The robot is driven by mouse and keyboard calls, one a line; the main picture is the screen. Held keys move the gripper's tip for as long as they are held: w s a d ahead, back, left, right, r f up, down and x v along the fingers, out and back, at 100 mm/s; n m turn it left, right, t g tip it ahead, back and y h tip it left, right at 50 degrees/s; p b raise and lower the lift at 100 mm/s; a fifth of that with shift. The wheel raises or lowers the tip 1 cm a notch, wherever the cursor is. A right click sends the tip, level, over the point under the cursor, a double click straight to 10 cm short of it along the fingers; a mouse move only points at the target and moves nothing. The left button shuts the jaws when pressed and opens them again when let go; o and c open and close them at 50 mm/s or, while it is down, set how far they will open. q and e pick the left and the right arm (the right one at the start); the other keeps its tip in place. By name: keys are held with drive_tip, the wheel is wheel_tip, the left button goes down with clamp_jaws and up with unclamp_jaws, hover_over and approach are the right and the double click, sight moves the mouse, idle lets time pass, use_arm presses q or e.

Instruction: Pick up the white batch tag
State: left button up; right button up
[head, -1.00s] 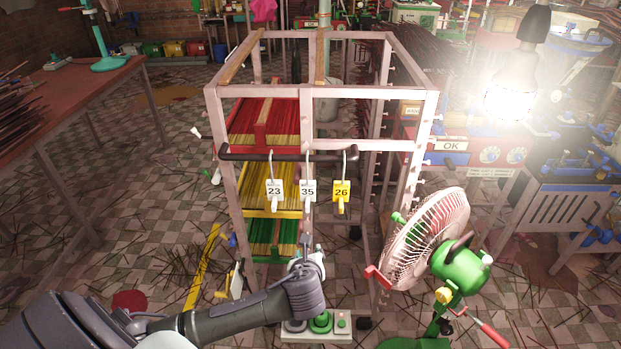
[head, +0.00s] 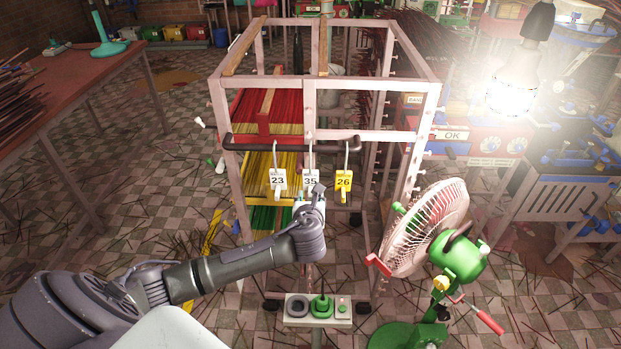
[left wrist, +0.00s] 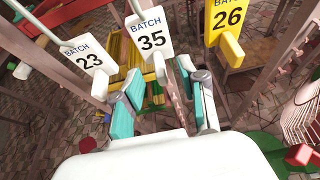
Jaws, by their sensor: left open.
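Two white batch tags hang from a dark bar on the rack: tag 23 (head: 278,180) on the left and tag 35 (head: 310,181) in the middle. A yellow tag 26 (head: 344,181) hangs to their right. In the left wrist view, white tag 35 (left wrist: 152,40) is just ahead of my open left gripper (left wrist: 165,95), with tag 23 (left wrist: 87,55) to the left and tag 26 (left wrist: 228,18) to the right. In the head view my left gripper (head: 314,200) is just below tag 35 and hides its lower part. I cannot tell whether they touch. My right gripper is not in view.
The pale rack frame (head: 312,118) holds trays of red, yellow and green incense sticks. A green fan (head: 430,240) stands close on the right. A small control box (head: 318,309) is below my arm. A red table (head: 80,82) is at the left.

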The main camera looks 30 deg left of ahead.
sight(310, 194)
use_arm(q)
drive_tip(key=x, duration=0.4)
drive_tip(key=shift+f, duration=0.15)
drive_tip(key=shift+s, duration=0.1)
clamp_jaws()
drive_tip(key=shift+r, duration=0.65)
wheel_tip(310, 194, up, 3)
drive_tip(key=shift+f, duration=0.2)
drive_tip(key=shift+s+d+r+p, duration=1.35)
drive_tip(key=shift+s+d+r, duration=2.75)
drive_tip(key=shift+r, duration=0.85)
drive_tip(key=s+d+p, duration=0.4)
drive_tip(key=s, duration=0.3)
drive_tip(key=shift+s+d+p, duration=0.3)
drive_tip(key=shift+s+p, duration=0.1)
